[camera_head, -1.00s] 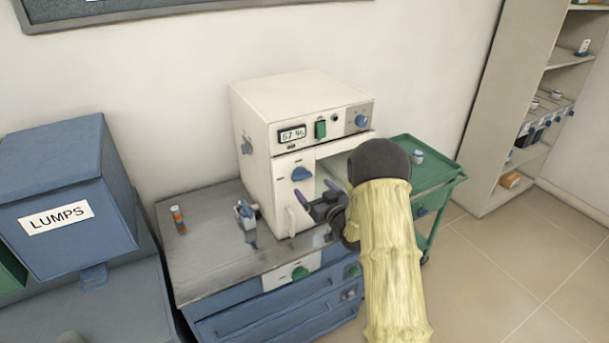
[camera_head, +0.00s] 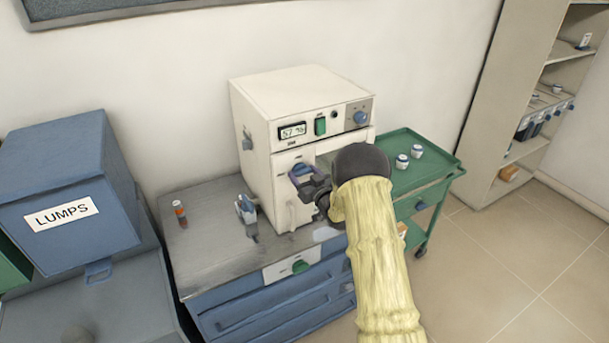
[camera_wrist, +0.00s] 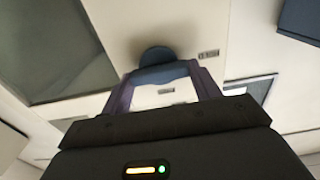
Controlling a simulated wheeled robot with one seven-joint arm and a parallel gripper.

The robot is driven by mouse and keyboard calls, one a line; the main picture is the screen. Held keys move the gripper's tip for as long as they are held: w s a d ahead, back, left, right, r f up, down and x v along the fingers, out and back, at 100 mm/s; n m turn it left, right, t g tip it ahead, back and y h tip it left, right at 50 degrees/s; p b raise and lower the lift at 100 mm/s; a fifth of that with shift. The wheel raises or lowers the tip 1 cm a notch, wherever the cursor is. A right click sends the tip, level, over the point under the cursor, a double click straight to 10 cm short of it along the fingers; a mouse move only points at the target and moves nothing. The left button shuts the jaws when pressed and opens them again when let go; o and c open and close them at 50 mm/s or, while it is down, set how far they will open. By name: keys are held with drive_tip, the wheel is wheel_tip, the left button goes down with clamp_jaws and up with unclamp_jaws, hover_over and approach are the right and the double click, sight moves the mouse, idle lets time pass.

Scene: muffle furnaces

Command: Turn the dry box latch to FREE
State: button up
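The dry box (camera_head: 300,95) is a white cabinet on the bench with a display that seems to read 57 %. Its latch is a blue knob on the front door, mostly hidden by my gripper in the head view. In the wrist view the blue latch (camera_wrist: 160,74) lies between my purple fingertips, close to both; I cannot tell if they touch it. My gripper (camera_head: 305,172) is at the door front with its fingers apart; it also shows in the wrist view (camera_wrist: 162,80). Small marks beside the latch are too small to read.
A green cart (camera_head: 425,170) with small jars stands right.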

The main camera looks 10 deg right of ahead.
drive_tip(key=shift+c, duration=0.8)
drive_tip(key=shift+f+m+b, duration=0.1)
drive_tip(key=shift+m+b, duration=0.3)
drive_tip(key=shift+b, duration=0.05)
drive_tip(key=shift+d+m+b, duration=0.1)
drive_tip(key=shift+m+b, duration=1.05)
drive_tip(key=shift+m, duration=0.05)
drive_tip(key=m+b, duration=0.3)
drive_tip(key=m, duration=0.2)
drive_tip(key=shift+d, duration=0.1)
drive_tip(key=m+b, duration=0.1)
drive_tip(key=m, duration=0.4)
drive_tip(key=shift+m+b, duration=0.35)
drive_tip(key=shift+m, duration=0.05)
drive_tip(key=shift+f+m, duration=0.1)
drive_tip(key=shift+m, duration=1.9)
